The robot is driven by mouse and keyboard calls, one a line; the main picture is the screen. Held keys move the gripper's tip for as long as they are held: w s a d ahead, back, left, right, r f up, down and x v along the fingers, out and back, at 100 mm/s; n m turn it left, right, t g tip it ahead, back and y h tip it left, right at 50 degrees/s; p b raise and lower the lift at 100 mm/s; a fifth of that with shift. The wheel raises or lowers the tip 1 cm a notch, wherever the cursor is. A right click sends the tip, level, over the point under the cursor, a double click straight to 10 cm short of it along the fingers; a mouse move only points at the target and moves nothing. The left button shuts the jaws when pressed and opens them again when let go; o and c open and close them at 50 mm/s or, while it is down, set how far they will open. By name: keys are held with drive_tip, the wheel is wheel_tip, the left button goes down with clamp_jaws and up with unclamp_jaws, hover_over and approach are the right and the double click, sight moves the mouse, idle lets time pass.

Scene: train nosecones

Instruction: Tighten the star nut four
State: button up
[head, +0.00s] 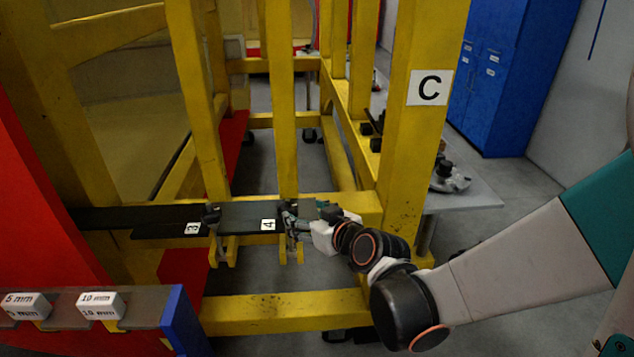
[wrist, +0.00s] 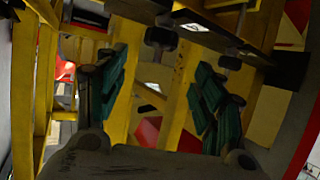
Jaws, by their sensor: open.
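The label 4 (head: 268,225) sits on a dark plate on the yellow frame, left of my gripper (head: 293,217). In the head view my gripper covers the place just right of that label, so star nut four is mostly hidden there. In the wrist view my gripper (wrist: 162,88) is open, with teal finger pads apart and nothing between them. A dark knob, apparently star nut four (wrist: 160,38), hangs beyond and above the fingertips in the picture. I cannot tell whether a finger touches it. Another dark knob (wrist: 230,62) is farther right.
Yellow posts and beams surround the work spot, including the post marked C (head: 429,88). The plate labelled 3 (head: 193,229) is to the left. A rack with size-marked blocks (head: 100,305) stands at front left. A grey table (head: 470,192) is behind my arm.

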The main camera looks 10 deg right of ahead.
sight(289, 207)
drive_tip(key=b+x, duration=0.2)
drive_tip(key=x, duration=0.9)
drive_tip(key=shift+w+a+b, duration=0.1)
drive_tip(key=shift+w+b, duration=0.1)
drive_tip(key=shift+b, duration=0.2)
drive_tip(key=c, duration=1.1)
